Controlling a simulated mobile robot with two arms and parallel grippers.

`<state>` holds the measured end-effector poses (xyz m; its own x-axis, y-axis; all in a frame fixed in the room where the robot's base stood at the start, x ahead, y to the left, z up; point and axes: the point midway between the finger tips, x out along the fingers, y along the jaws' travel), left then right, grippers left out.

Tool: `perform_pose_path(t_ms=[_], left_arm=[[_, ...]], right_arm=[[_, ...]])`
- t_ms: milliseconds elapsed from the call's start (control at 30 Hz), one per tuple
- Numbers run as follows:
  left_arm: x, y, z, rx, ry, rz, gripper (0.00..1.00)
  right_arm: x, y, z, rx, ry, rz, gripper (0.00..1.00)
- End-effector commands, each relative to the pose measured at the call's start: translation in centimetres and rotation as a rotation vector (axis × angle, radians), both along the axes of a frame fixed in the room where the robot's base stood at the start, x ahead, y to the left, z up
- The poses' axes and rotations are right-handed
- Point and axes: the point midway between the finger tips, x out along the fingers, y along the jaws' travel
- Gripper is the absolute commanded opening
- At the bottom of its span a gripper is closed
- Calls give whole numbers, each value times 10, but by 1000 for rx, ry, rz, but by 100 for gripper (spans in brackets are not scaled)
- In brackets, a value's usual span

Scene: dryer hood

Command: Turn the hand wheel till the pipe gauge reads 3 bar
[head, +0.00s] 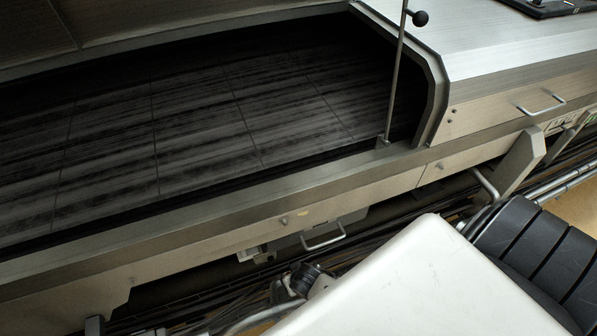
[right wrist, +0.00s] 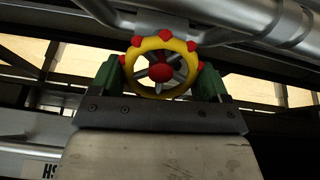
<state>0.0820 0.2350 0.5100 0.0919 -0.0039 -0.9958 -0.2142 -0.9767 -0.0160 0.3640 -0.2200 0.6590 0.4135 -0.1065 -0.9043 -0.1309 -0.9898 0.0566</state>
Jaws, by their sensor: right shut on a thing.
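The hand wheel (right wrist: 160,72) shows in the right wrist view, with a yellow rim, red knobs around it, grey spokes and a red hub. My right gripper (right wrist: 158,80) has its green fingers on the left and right sides of the rim and is shut on the wheel. The wheel sits just below a thick grey pipe. The pipe gauge is not in either view, so its reading cannot be seen. In the head view, the wheel and my right gripper's fingers cannot be made out. My left gripper is not in view.
Grey pipes (right wrist: 265,25) run close above the wheel. In the head view, a large metal machine with a dark slatted bed (head: 190,120) fills the upper left. An upright rod with a black ball (head: 420,18) stands at its edge. Handles (head: 323,240) stick out from its side.

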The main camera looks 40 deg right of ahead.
Motion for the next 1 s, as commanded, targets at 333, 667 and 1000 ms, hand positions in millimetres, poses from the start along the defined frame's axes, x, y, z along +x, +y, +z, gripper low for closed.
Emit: perform_pose_path(t_ms=[333,667,1000], left_arm=[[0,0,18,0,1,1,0],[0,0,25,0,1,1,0],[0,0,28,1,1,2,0]], right_arm=[[1,2,2,-151,35,284,53],[0,4,0,-257,62,482,53],[0,5,-1,-304,72,571,53]])
